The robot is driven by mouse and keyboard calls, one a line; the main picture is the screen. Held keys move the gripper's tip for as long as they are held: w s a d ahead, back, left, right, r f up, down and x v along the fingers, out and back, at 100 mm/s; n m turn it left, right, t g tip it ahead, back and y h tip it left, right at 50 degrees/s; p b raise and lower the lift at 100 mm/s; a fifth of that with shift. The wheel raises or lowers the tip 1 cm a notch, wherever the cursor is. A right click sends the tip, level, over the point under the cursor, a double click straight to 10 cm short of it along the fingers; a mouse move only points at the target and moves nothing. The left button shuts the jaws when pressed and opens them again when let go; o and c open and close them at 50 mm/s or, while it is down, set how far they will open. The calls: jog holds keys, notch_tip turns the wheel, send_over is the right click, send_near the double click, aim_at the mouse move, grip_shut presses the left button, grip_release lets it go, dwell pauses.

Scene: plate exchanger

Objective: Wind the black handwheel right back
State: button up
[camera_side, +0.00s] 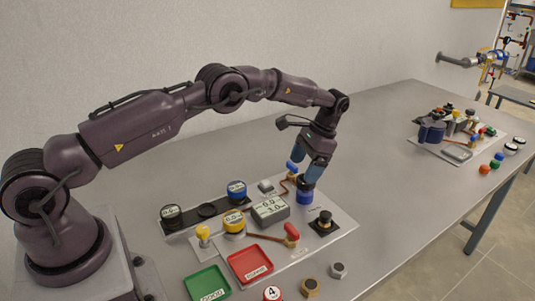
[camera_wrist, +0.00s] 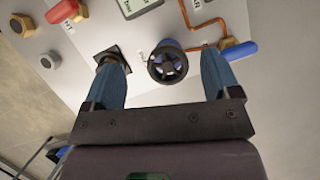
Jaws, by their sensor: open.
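The black handwheel (camera_wrist: 168,64) shows in the wrist view as a round spoked wheel with blue on and behind it. It lies between my two blue fingers, with a gap on each side. My gripper (camera_wrist: 161,58) is open and empty, pointing at the panel. I cannot tell how far the fingertips are above the wheel.
A blue-handled valve (camera_wrist: 238,50) is near the right finger. A grey display box (camera_side: 270,209) and red-handled lever (camera_side: 291,235) are nearby.

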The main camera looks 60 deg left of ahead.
jog(key=s+d+r, duration=0.1)
jog(key=s+r, duration=0.7)
jog(key=s, duration=0.5)
jog(key=shift+d+r, duration=0.25)
jog(key=shift+r, duration=0.05)
jog(key=shift+w, duration=0.15)
jog(key=s+d+r+n+t+h, duration=0.1)
jog(key=s+d+r+t, duration=0.3)
jog(key=s+r+t, duration=0.5)
jog(key=s+r+n, duration=0.1)
jog(key=s+r, duration=0.6)
jog(key=s, duration=0.3)
jog(key=shift+d+n+t, duration=0.15)
jog(key=shift+n+t, duration=0.25)
jog(key=shift+s+r, duration=0.1)
